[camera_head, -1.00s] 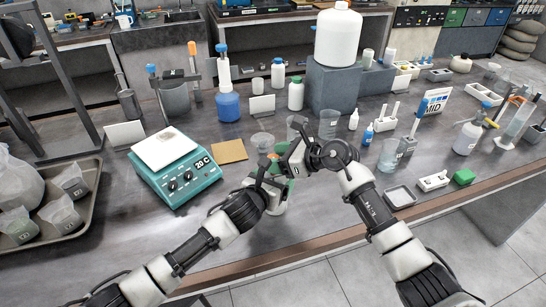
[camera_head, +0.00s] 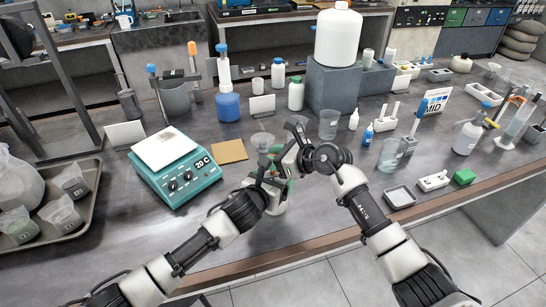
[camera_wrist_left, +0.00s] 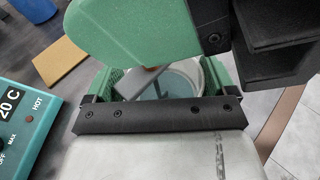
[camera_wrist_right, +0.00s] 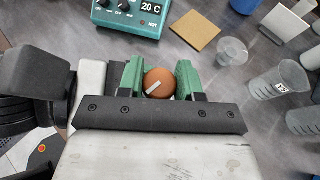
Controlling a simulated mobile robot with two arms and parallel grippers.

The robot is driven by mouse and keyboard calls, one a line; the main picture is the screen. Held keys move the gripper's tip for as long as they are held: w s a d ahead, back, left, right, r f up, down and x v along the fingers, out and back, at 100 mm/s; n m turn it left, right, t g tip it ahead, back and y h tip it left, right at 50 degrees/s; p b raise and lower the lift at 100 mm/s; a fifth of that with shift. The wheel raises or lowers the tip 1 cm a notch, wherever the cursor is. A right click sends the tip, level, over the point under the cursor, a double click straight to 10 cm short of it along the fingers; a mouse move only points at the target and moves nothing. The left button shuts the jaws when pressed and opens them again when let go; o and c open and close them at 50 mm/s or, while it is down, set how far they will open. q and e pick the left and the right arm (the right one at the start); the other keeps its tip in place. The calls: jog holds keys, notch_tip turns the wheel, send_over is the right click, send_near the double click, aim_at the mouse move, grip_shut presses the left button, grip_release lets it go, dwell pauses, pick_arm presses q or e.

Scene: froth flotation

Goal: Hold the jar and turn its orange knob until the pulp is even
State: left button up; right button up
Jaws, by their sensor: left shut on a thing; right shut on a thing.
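The clear jar (camera_head: 278,208) stands near the table's front edge, mostly hidden behind my grippers. My left gripper (camera_head: 272,183) is shut around its side. In the left wrist view the jar's clear wall (camera_wrist_left: 183,82) shows between the green finger pads, with a thin shaft inside. My right gripper (camera_head: 277,163) is above the jar, shut on the orange knob (camera_wrist_right: 159,83). The knob is round with a white mark, tilted in the right wrist view. One of the right gripper's green fingers covers part of the left wrist view. I cannot tell how even the pulp is.
A teal hotplate (camera_head: 178,172) reading 20 C stands left of the jar, with a tan square pad (camera_head: 230,151) behind. Clear beakers (camera_head: 329,124) stand close behind and to the right. A tray (camera_head: 88,205) with cups is at far left. The front strip of table is mostly clear.

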jog(key=shift+d+m+t, duration=0.1)
jog(key=shift+m+t, duration=0.2)
jog(key=o, duration=0.9)
jog(key=v, duration=1.2)
jog(key=shift+s+r, duration=0.15)
